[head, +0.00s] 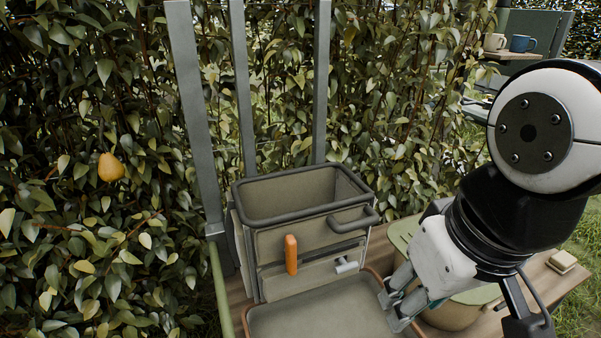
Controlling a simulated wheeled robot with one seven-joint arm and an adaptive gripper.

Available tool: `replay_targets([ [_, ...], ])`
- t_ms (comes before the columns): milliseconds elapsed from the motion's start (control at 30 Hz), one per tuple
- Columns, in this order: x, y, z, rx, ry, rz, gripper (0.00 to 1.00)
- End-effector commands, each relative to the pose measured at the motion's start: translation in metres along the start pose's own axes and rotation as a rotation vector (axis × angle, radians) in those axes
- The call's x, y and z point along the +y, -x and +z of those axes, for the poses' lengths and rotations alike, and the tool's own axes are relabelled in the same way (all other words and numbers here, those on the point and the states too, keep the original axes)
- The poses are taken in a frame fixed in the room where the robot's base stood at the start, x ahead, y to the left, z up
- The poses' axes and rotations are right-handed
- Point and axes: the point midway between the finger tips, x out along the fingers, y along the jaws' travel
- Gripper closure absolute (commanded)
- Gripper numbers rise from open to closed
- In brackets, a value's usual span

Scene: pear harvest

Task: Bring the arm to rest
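My gripper (391,306) is at the lower right of the head view, at the end of my white and black arm. It hangs low over the right edge of the tray (318,319), with the bin to its left. Its grey fingers show partly, and I cannot tell how far apart they are. I see nothing held between them. A yellow-orange pear (111,168) hangs in the hedge at the left, far from my gripper.
A grey-green bin (300,220) with a dark rim and orange handle (291,255) stands on the wooden table (545,285). A green lidded pot (455,313) stands behind my gripper. Grey posts rise behind the bin. Two mugs (508,43) stand on a shelf at upper right.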

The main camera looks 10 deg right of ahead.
Motion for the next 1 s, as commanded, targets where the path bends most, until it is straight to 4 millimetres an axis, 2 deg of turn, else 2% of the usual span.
replay_targets([
  [100,0.0,0.026,-0.005,0.037,0.002,0.004,0.62],
  [300,0.0,0.055,-0.013,0.096,0.006,0.01,0.62],
  [1000,0.0,0.056,-0.016,0.107,0.006,0.011,0.62],
])
